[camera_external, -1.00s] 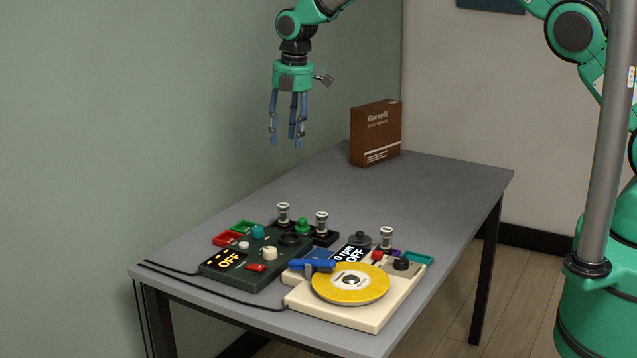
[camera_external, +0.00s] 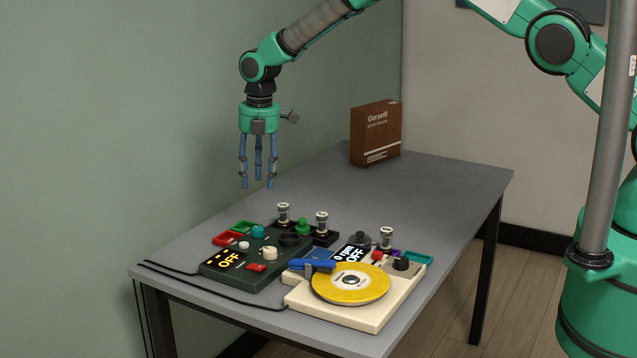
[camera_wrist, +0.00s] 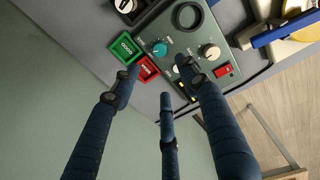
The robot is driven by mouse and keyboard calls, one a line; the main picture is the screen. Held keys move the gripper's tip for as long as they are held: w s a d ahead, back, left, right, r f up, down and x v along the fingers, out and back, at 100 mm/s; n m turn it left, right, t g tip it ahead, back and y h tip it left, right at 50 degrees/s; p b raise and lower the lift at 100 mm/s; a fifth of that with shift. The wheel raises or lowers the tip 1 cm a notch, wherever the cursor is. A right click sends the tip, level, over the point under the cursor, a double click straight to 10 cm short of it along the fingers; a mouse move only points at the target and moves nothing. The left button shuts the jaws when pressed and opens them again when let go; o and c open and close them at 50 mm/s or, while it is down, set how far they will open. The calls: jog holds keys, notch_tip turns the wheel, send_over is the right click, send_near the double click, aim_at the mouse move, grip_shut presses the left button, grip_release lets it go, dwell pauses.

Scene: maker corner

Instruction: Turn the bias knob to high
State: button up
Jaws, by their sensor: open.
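A dark green control box (camera_external: 283,270) lies on the table's near left part, with an OFF display (camera_external: 229,261). It carries a teal knob (camera_external: 258,232), a cream knob (camera_external: 269,254), a white button (camera_external: 244,245) and a red rocker switch (camera_external: 256,267). The teal knob (camera_wrist: 159,49) and cream knob (camera_wrist: 210,51) also show in the wrist view. I cannot read which knob is the bias knob or its setting. My gripper (camera_external: 257,184) is open and empty, pointing down above the box's far side. In the wrist view my fingers (camera_wrist: 160,80) partly cover the box.
A cream turntable unit (camera_external: 370,316) with a yellow disc (camera_external: 350,284) stands right of the box. Red (camera_external: 227,239) and green (camera_external: 245,227) trays sit behind it at left. Upright glass-like tubes stand behind. A brown carton (camera_external: 375,135) stands farther back; the table between is clear.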

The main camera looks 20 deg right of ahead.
aim_at(260, 227)
jog(key=f, duration=1.3)
jog(key=shift+w+a+f, duration=0.25)
jog(key=shift+f, duration=0.1)
grip_shut()
